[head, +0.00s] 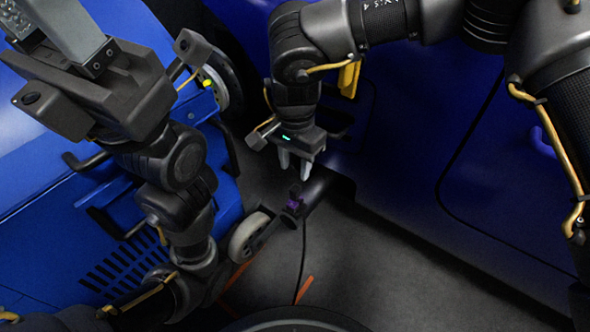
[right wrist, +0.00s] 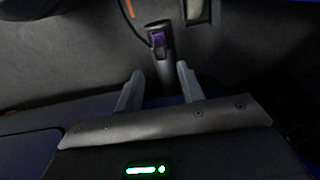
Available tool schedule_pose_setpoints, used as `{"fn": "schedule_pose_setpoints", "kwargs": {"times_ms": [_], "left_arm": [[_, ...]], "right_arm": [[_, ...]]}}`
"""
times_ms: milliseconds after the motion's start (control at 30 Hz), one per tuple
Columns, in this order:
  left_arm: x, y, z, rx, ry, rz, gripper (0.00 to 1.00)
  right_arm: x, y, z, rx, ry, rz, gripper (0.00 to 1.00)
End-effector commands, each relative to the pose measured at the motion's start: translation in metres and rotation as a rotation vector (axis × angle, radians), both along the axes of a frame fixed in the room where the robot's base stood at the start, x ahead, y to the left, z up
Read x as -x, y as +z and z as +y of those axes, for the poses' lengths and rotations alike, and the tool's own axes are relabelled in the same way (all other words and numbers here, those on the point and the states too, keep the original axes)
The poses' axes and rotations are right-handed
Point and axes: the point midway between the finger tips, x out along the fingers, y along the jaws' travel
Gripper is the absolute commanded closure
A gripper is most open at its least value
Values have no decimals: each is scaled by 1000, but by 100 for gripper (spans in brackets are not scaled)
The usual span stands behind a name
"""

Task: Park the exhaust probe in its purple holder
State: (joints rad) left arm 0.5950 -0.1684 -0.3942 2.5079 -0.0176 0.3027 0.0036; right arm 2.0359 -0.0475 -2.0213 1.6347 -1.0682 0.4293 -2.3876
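A dark tube with a purple part at its end, which looks like the exhaust probe (head: 293,205), sticks out low beside the blue vehicle body, with a thin black cable running from it. In the right wrist view the purple part (right wrist: 158,39) tops the dark tube. My right gripper (head: 295,168) points down just above it, open and empty. In the right wrist view the tube lines up between the two grey fingers (right wrist: 158,80); they do not appear to touch it. My left gripper (head: 66,28) is at the top left, its fingers cut by the frame edge. I cannot make out a separate purple holder.
The dark blue vehicle body (head: 420,170) fills the right side. A bright blue slotted cabinet (head: 70,230) stands at the left, with a grey wheel (head: 248,237) near the probe. The dark grey floor (head: 350,270) is clear in front, apart from the cable and orange marks (head: 304,288).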

Motion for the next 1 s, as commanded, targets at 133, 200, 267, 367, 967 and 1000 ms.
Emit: {"fn": "schedule_pose_setpoints", "kwargs": {"times_ms": [133,200,267,367,967,1000], "left_arm": [[6,1,-1,2,-7,-24,57],[6,2,-1,1,-6,-23,57],[6,1,-1,2,-6,-22,57],[6,-2,0,3,-6,-21,57],[4,-60,5,26,-6,-14,57],[3,-58,5,25,-6,-11,57]], "right_arm": [[1,-6,-1,3,11,6,62],[1,-5,0,3,13,6,62],[1,-5,0,3,13,6,62],[1,-9,0,2,12,5,62],[1,-63,-1,2,10,7,62],[1,-66,-1,2,10,7,62]]}}
